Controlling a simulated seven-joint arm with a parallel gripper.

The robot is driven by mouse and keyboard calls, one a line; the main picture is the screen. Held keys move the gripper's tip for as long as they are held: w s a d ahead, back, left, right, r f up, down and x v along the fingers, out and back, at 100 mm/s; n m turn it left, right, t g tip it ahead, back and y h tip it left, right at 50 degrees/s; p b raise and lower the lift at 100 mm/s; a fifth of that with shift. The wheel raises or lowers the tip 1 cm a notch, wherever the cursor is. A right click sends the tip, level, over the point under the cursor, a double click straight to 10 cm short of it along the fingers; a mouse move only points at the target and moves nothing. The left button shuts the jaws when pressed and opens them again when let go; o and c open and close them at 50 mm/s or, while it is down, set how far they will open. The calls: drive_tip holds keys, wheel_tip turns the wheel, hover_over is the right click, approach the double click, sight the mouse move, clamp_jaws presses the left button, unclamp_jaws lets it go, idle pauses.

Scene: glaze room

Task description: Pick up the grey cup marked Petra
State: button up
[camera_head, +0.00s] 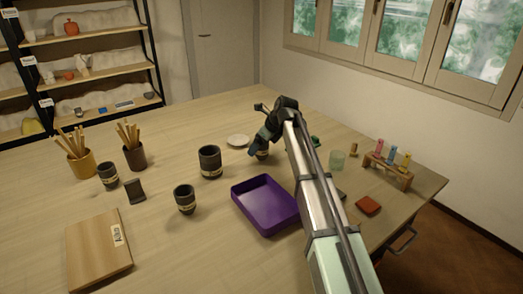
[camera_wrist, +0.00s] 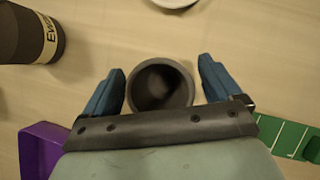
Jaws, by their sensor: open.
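A dark grey cup (camera_wrist: 160,88) stands between the two blue fingers of my gripper (camera_wrist: 162,80) in the wrist view, seen from above into its dark inside. The fingers are apart, with a small gap to the cup on each side. In the head view my gripper (camera_head: 263,138) is over this cup (camera_head: 262,153), which is mostly hidden behind it. I cannot read a name on it. Other dark grey cups with pale name bands are a larger one (camera_head: 209,161), one in front (camera_head: 185,199) and one at the left (camera_head: 108,175); Petra is not readable on any.
The larger cup (camera_wrist: 28,32), band starting "Ew", is left of my gripper. A purple tray (camera_head: 264,230) lies nearer, a white saucer (camera_head: 238,140) beyond.

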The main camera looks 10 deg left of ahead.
drive_tip(key=shift+a+f, duration=0.15)
drive_tip(key=shift+f, duration=0.15)
drive_tip(key=shift+c, duration=0.4)
drive_tip(key=c, duration=1.1)
